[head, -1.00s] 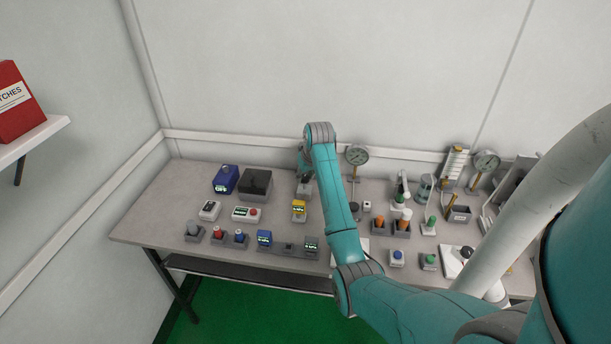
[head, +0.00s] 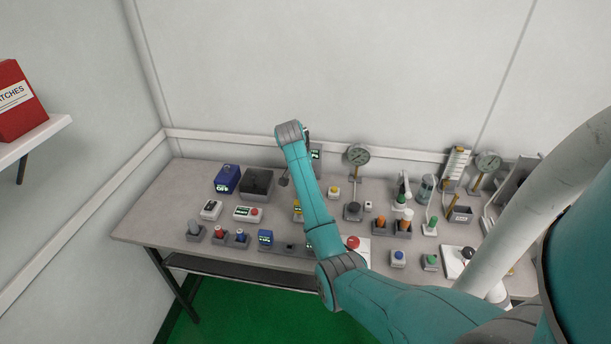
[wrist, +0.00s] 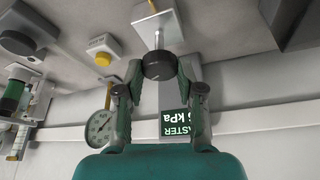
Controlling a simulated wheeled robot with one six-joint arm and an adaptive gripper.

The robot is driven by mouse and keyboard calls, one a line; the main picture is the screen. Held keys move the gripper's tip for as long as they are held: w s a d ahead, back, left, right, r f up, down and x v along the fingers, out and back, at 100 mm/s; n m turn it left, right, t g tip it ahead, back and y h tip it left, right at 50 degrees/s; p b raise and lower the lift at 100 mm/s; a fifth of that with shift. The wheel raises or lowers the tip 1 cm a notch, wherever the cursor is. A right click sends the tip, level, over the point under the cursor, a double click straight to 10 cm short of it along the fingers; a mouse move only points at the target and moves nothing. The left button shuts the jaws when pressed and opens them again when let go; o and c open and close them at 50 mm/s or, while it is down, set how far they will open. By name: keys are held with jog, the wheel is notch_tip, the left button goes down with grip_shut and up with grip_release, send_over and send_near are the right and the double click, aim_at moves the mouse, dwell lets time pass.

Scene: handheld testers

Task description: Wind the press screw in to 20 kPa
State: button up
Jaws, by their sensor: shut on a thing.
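The press screw's dark round knob (wrist: 158,66) sits between the fingertips of my gripper (wrist: 161,72) in the wrist view, and the gripper is shut on it. A metal shaft runs from the knob to a pale base plate (wrist: 156,26). Just beyond the knob is the MASTER display (wrist: 182,122), upside down in the wrist view; it reads in kPa, but its number is partly hidden by a finger. The display also shows small in the head view (head: 316,155), unreadable there. In the head view my arm hides most of my gripper and the press.
A yellow button (head: 334,190) and a dial gauge (head: 358,154) stand to the right of the press. A dark grey box (head: 257,184) and a blue device (head: 227,178) stand to the left. Several small testers fill the bench front. The wall is close behind.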

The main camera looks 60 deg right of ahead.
jog(key=m, duration=0.2)
jog(key=m+g, duration=0.2)
jog(key=m, duration=0.1)
jog(key=shift+w+r+m, duration=0.1)
jog(key=shift+w+m, duration=0.15)
jog(key=shift+m, duration=0.05)
jog(key=m+g+y, duration=0.1)
jog(key=m, duration=0.2)
jog(key=m+y, duration=0.1)
jog(key=m, duration=0.2)
jog(key=shift+w+d+g, duration=0.1)
jog(key=shift+d+g, duration=0.1)
jog(key=shift+g, duration=0.2)
jog(key=m+y, duration=0.1)
jog(key=m, duration=0.4)
jog(key=shift+d+m+g+y, duration=0.1)
jog(key=shift+m+g+y, duration=0.2)
jog(key=shift+g+y, duration=0.1)
jog(key=m+y, duration=0.2)
jog(key=m, duration=0.3)
jog(key=shift+d+m, duration=0.15)
jog(key=shift+m, duration=0.15)
jog(key=o, duration=1.1)
jog(key=shift+o, duration=0.2)
